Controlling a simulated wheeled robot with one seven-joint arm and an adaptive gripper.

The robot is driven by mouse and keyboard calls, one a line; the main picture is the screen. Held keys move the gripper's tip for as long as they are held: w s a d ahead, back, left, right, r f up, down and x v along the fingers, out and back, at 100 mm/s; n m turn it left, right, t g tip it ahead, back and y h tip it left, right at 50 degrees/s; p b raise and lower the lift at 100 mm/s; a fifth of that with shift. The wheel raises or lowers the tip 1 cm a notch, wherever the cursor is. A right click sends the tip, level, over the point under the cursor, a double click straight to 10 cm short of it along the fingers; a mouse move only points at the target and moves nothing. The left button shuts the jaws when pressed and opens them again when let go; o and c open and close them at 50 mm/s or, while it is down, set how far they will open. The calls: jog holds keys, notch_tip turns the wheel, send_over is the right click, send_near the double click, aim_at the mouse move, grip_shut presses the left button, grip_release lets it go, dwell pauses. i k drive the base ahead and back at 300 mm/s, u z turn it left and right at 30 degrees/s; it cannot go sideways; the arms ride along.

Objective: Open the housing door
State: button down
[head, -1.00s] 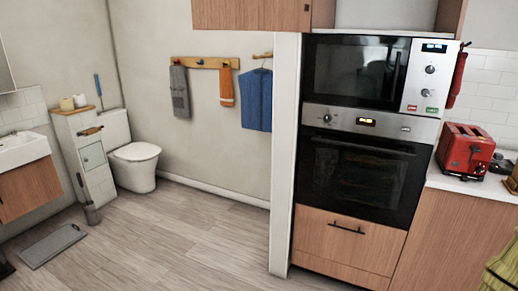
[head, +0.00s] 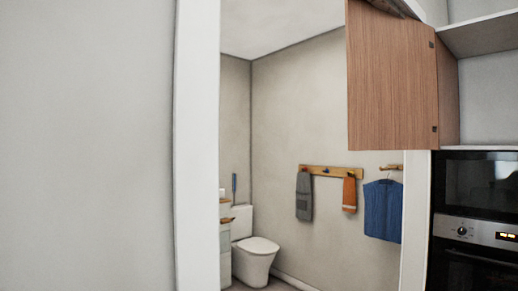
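A wooden cupboard door (head: 390,85), which I take to be the housing door, stands swung out to the left at the upper right of the head view. Two small dark hinge fittings show near its right edge. The open compartment (head: 488,100) beside it, above the microwave, has pale inner walls and looks empty. Its right part is cut off by the picture edge. My gripper is not in view.
The microwave (head: 482,185) and the oven front (head: 475,233) are partly in view at right. A white door frame post (head: 197,150) and blank wall (head: 85,150) fill the left. Through the opening are a toilet (head: 256,258), a grey towel (head: 304,196), an orange towel (head: 349,195) and blue clothing (head: 383,210).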

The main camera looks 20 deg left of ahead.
aim_at(392, 87)
jog(key=u, duration=0.4)
jog(key=k, duration=0.55)
jog(key=z, duration=0.55)
jog(key=i, duration=1.7)
jog(key=u, duration=0.9)
